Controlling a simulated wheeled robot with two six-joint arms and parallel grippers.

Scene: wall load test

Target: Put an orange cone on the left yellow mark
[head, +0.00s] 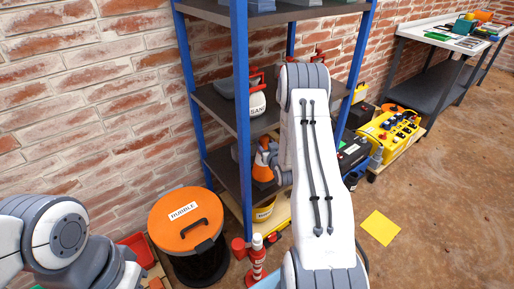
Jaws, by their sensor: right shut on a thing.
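A flat yellow mark (380,228) lies on the brown floor, right of my right forearm. I see only one such mark. An orange and white thing (262,169), which looks like an orange cone, shows in front of the blue-posted shelf, left of my right arm. My right gripper (272,160) is at this thing and shut on it, partly hidden by my own arm. The cone's full outline and tilt are hard to tell. My left arm shows at the lower left, but its gripper is not in view.
The shelf (243,110) stands against the brick wall. A black bin with an orange lid (186,218) and a red-and-white post (257,262) stand at its left front. A yellow machine (388,132) and a workbench (445,40) are at the right. Floor around the mark is clear.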

